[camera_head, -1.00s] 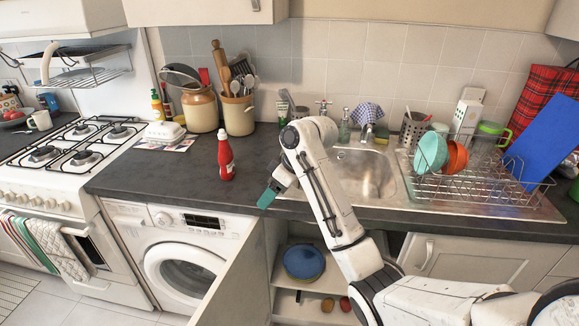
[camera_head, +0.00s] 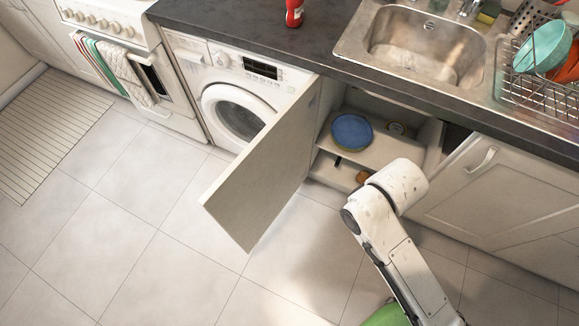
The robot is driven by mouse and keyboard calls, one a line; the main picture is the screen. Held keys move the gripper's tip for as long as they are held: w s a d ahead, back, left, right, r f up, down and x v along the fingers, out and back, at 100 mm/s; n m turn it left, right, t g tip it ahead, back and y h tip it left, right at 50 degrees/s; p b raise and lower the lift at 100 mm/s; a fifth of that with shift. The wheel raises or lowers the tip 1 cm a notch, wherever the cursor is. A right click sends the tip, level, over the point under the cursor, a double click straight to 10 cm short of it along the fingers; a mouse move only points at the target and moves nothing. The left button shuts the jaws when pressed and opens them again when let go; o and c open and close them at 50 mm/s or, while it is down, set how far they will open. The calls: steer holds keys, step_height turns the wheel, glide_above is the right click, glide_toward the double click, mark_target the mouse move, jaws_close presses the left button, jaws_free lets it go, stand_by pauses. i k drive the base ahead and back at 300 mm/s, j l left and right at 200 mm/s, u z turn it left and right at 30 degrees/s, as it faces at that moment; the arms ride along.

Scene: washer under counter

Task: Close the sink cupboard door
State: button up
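The sink cupboard door (camera_head: 262,170) stands wide open. It is a pale panel hinged at the cupboard's left side, beside the washing machine, and it swings out over the floor toward the lower left. The sink cupboard (camera_head: 385,112) is open under the counter, with shelves showing inside. My white arm reaches up from the bottom right, to the right of the door and apart from it in the picture, with a rounded joint in front of the cupboard's lower right. My gripper is not visible in this view.
A blue plate (camera_head: 352,131) sits on the cupboard shelf. The washing machine (camera_head: 235,90) is left of the cupboard, and the steel sink (camera_head: 425,45) is above. A closed cupboard front (camera_head: 500,190) is at right. The tiled floor (camera_head: 120,230) is clear at left.

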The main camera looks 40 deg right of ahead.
mark_target(247, 197)
steer(key=i+j+z, duration=0.1)
steer(key=j+z, duration=0.15)
steer(key=z, duration=0.25)
steer(key=j+z, duration=0.25)
steer(key=z, duration=0.2)
steer(key=j+z, duration=0.25)
steer(key=z, duration=0.25)
steer(key=j+z, duration=0.1)
steer(key=j, duration=0.35)
steer(key=k+j+z, duration=0.1)
steer(key=j, duration=0.35)
steer(key=k+j+z, duration=0.1)
steer(key=j, duration=0.35)
steer(key=k+j+z, duration=0.1)
steer(key=j, duration=0.35)
steer(key=k+j+z, duration=0.15)
steer(key=j, duration=0.3)
steer(key=k+j+z, duration=0.1)
steer(key=j, duration=0.35)
steer(key=k+j, duration=0.1)
steer(key=j, duration=0.15)
steer(key=k+j, duration=0.1)
steer(key=j, duration=0.15)
